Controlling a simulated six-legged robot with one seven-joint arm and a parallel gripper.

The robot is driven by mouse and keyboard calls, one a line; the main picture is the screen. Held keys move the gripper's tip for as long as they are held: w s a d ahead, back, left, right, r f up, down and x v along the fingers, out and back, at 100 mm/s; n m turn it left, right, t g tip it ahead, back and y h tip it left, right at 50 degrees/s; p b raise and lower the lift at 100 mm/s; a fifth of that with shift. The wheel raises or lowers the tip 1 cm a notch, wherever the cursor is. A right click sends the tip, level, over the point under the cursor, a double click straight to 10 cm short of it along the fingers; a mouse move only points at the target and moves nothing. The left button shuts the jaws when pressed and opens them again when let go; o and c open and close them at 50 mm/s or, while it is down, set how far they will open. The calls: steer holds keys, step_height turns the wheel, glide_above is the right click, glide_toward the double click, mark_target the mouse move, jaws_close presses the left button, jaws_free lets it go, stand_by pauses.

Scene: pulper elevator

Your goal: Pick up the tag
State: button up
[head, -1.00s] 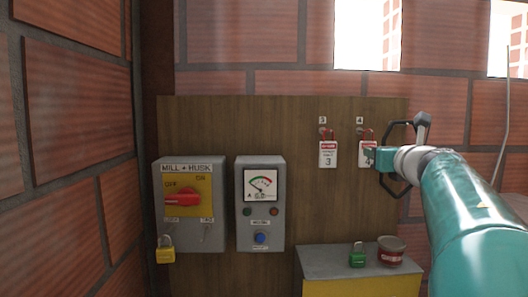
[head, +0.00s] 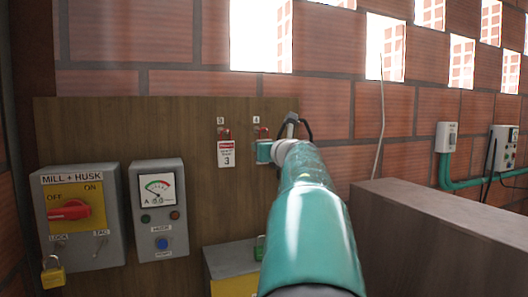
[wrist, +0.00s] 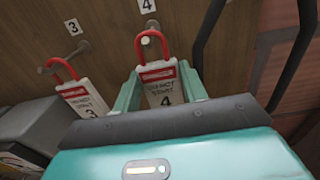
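The tag numbered 4 (wrist: 160,84), white with a red band and a red shackle, hangs at the peg under the "4" label on the wooden board. My gripper (wrist: 160,80) is around it, one teal finger on each side. The fingers look parted, with the tag between them; firm contact does not show. In the head view my gripper (head: 264,151) covers this tag, and only its red shackle shows. The tag numbered 3 (head: 227,154) hangs just to the left and also shows in the wrist view (wrist: 82,100).
On the board (head: 120,125) are the MILL + HUSK switch box (head: 83,250) with a yellow padlock (head: 53,273) and a meter box (head: 159,218). A brown block (head: 440,230) stands at right.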

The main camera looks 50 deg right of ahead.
steer(key=c, duration=0.4)
steer(key=r+v, duration=0.1)
steer(key=v, duration=1.7)
steer(key=shift+r, duration=0.15)
